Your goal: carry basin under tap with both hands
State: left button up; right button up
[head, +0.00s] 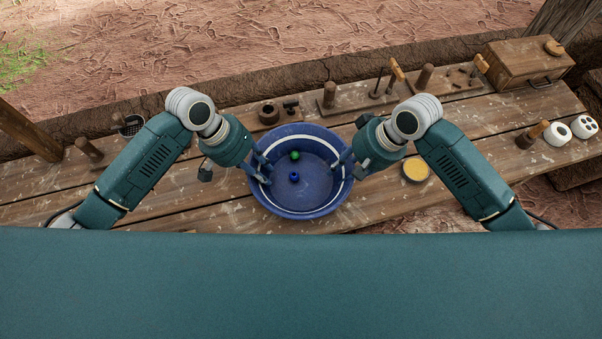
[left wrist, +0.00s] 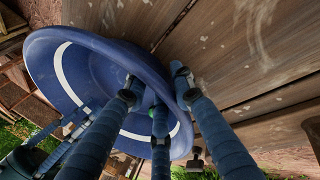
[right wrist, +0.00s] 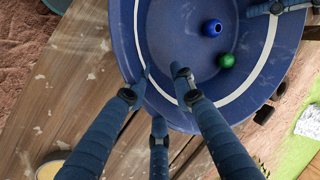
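A round blue basin (head: 305,206) with a white ring inside stands upright on the wooden bench. A green ball (head: 295,154) and a small blue ball (head: 294,176) lie in it; both balls also show in the right wrist view. My left gripper (head: 262,168) is at the basin's left rim. In the left wrist view its fingers (left wrist: 154,73) straddle the rim. My right gripper (head: 342,164) is at the right rim, and its fingertips (right wrist: 162,69) are close together at the basin's wall. Whether either grips firmly is not clear. I see no tap.
A yellow-filled bowl (head: 416,169) stands close to the right of the basin. A wooden chest (head: 525,66) and white pieces (head: 557,134) are at the bench's right. Tools and pegs line its back edge. Bare planks lie left of the basin.

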pick_arm(q)
grip_shut()
pick_arm(e)
grip_shut()
